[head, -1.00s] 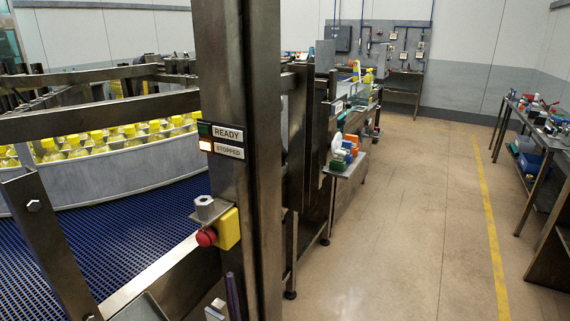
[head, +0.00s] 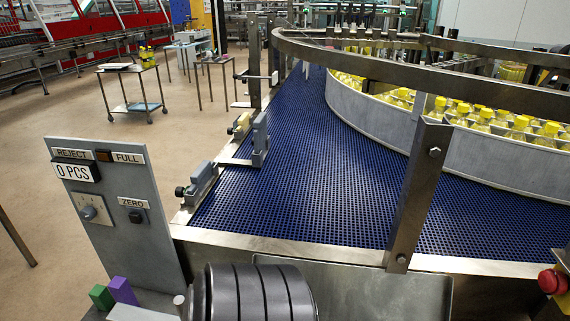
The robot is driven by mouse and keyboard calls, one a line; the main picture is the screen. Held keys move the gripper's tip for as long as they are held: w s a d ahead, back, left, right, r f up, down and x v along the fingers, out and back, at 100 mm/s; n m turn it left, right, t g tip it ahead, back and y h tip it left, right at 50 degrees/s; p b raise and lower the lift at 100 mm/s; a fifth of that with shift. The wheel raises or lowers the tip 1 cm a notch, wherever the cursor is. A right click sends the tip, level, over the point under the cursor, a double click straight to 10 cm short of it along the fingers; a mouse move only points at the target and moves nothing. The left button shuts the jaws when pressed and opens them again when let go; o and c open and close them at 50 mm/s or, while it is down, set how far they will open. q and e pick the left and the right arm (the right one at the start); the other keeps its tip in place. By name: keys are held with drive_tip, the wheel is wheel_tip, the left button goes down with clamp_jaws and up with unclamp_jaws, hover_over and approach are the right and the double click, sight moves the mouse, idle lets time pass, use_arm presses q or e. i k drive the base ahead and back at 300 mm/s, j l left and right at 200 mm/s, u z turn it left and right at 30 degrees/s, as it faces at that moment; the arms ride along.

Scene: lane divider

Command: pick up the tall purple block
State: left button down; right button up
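A purple block (head: 122,291) stands at the bottom left, at the foot of the grey reject panel, beside a green block (head: 102,297). Only its upper part shows clearly, so I cannot tell its full height or whether it is the tall one. The narrow purple upright shape seen earlier below the red stop button is not in view now. Neither of my grippers is in view.
A grey panel (head: 122,222) with labels and a knob rises behind the blocks. A dark ribbed round part fills the bottom centre. A blue conveyor (head: 290,200) lies beyond an empty metal tray (head: 370,292). A red stop button (head: 551,281) is at the right edge.

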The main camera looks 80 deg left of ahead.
sight(119, 287)
drive_tip(key=u, duration=3.75)
drive_tip(key=i+j+z, duration=0.1)
drive_tip(key=j, duration=0.3)
